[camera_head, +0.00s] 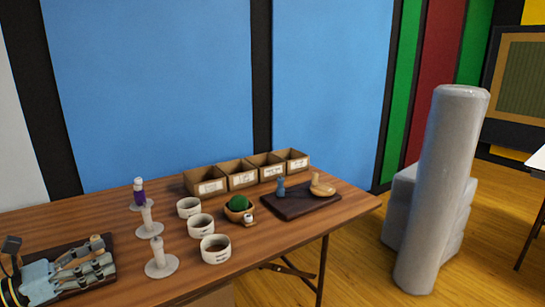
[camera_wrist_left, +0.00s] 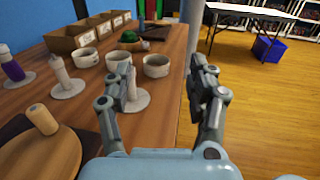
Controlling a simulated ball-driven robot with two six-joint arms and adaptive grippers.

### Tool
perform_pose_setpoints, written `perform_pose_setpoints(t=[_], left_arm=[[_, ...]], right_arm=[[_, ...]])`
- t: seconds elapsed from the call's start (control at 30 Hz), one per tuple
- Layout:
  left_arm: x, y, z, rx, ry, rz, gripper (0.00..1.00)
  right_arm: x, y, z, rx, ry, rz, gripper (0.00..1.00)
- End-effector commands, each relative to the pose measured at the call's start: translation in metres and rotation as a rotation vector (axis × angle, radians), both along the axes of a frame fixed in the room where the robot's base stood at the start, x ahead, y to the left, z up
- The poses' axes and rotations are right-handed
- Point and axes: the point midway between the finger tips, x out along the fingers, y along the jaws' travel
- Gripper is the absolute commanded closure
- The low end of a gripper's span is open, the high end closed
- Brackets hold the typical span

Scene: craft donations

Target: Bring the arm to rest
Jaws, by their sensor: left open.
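My left gripper (camera_head: 100,257) is at the near left corner of the wooden table (camera_head: 120,290), above a dark mat (camera_head: 70,246), its fingers pointing right. In the left wrist view the two fingers of the gripper (camera_wrist_left: 165,78) stand wide apart, with nothing held between them. A white post on a round base (camera_wrist_left: 132,98) shows just beyond the left finger; I cannot tell whether they touch. A wooden piece (camera_wrist_left: 42,118) lies left of the gripper, partly seen. My right gripper is not in view.
Another white post (camera_head: 147,217), a purple bottle (camera_head: 139,190), several labelled white cups (camera_head: 215,249), a green pincushion (camera_head: 238,203) and labelled open boxes (camera_head: 208,187) stand on the table. A dark tray (camera_head: 300,207) holds small figures. A grey column (camera_head: 440,190) stands right.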

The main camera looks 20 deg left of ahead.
Motion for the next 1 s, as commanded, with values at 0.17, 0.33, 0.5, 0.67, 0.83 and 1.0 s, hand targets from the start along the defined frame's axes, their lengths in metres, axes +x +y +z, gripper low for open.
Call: perform_pose_setpoints(t=[0.17,0.33,0.5,0.67,0.83,1.0], left_arm=[[-0.009,-0.012,-0.026,-0.033,0.018,0.007,0.42],[-0.018,-0.026,-0.051,-0.050,0.044,0.007,0.42],[-0.033,-0.047,-0.090,-0.026,0.101,-0.018,0.42],[-0.055,-0.074,-0.140,0.043,0.185,-0.058,0.42],[-0.098,-0.115,-0.221,0.204,0.314,-0.150,0.42],[-0.170,-0.162,-0.319,0.481,0.457,-0.329,0.42]], right_arm=[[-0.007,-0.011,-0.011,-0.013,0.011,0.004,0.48],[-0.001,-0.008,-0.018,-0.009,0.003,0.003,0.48],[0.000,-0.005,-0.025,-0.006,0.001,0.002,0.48],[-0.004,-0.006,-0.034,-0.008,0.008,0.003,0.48],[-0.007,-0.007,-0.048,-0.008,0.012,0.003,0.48],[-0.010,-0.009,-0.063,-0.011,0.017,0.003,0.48]])
